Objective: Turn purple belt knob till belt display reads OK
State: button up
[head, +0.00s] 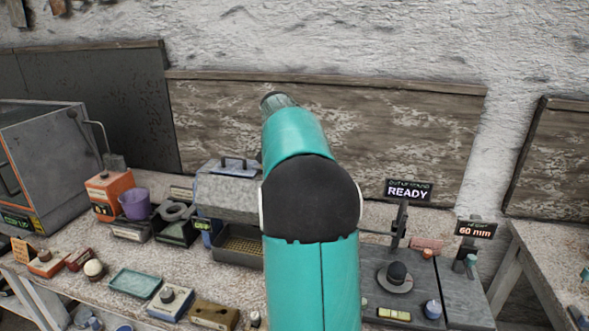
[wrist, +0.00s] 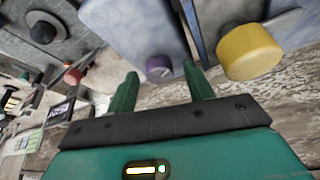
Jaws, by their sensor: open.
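In the wrist view the purple knob (wrist: 159,68) sits on the front of a blue-grey machine housing (wrist: 125,30) and shows a pale mark on its face. My gripper (wrist: 160,77) is open, with its two green fingers apart on either side of the knob as seen in the picture. I cannot tell whether the fingers touch it or how far away it is. In the head view my teal arm covers part of the bench, and the purple knob, my gripper and any belt display are hidden.
A yellow knob (wrist: 248,52) stands close to the right finger. In the head view a grey machine (head: 225,190) stands left of my arm. A display (head: 408,190) reading READY and another (head: 475,229) reading 60 mm stand to the right. Small items crowd the bench.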

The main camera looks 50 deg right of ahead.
jog(key=v, duration=1.3)
jog(key=shift+r, duration=0.45)
jog(key=shift+a, duration=0.15)
jog(key=s+a+f+n+t+y, duration=0.15)
jog(key=a+n, duration=0.25)
jog(key=a, duration=0.8)
jog(key=a+f+n+t, duration=0.2)
jog(key=a+n, duration=0.2)
jog(key=a, duration=0.8)
jog(key=s+a+f+n+y, duration=0.1)
jog(key=s+a+f+n, duration=0.3)
jog(key=a, duration=0.5)
jog(key=s+a+f+n+t+y, duration=0.1)
jog(key=s+a+f+n, duration=0.3)
jog(key=s+a+f, duration=0.4)
notch_tip(320, 180, down, 3)
jog(key=shift+a+r+y, duration=0.1)
jog(key=shift+a+y, duration=0.45)
jog(key=shift+a, duration=0.2)
